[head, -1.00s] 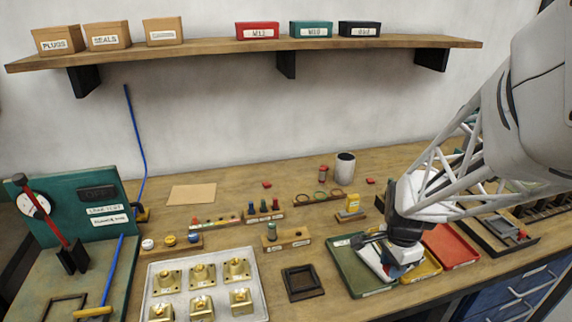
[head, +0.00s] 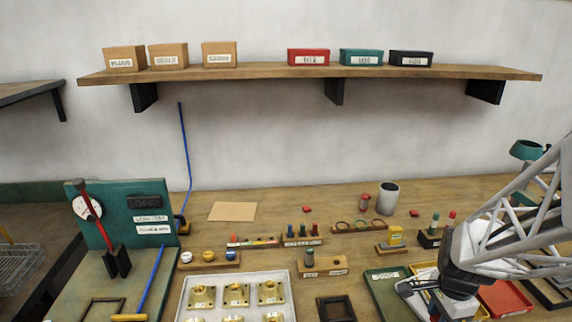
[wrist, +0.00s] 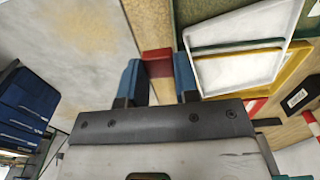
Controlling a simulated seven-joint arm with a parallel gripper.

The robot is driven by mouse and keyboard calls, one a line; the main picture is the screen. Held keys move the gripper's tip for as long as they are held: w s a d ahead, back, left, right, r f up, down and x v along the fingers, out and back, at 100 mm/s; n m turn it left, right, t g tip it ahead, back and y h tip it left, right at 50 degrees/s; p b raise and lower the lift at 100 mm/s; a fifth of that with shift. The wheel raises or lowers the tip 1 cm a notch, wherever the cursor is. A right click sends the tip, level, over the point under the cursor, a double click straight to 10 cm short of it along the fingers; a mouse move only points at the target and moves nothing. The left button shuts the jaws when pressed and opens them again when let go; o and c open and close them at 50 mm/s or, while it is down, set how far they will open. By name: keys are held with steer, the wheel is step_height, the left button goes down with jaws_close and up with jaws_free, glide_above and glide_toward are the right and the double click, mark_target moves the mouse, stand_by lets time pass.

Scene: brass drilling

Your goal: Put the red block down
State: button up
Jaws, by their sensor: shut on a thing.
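My gripper (wrist: 158,84) has two blue fingers, shut on a red block (wrist: 158,63) that shows between them in the wrist view. In the head view my gripper (head: 432,302) is low at the bottom right, over the front of the trays. The held block cannot be made out there. Whether the block touches a surface below is unclear. Two other small red pieces lie on the bench in the head view, one at the middle back (head: 307,209) and one right of the grey cup (head: 414,213).
A green tray (head: 372,275) and a red tray (head: 512,297) flank my gripper. A black square frame (head: 337,309) and a white tray of brass parts (head: 186,302) stand to the left. Small racks line the bench behind. A brown sheet (head: 232,211) lies at the back.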

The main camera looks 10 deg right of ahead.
steer(key=w+d, duration=0.2)
steer(key=w, duration=0.2)
steer(key=w+d+f, duration=0.1)
steer(key=w+d, duration=0.1)
steer(key=w, duration=0.2)
steer(key=w+d, duration=0.3)
steer(key=w, duration=0.1)
steer(key=shift+w+f, duration=0.15)
steer(key=shift+w, duration=0.2)
steer(key=shift+f, duration=1.75)
steer(key=shift+f, duration=0.15)
steer(key=o, duration=0.9)
step_height(320, 180, up, 13)
steer(key=shift+f, duration=0.15)
steer(key=shift+f, duration=0.15)
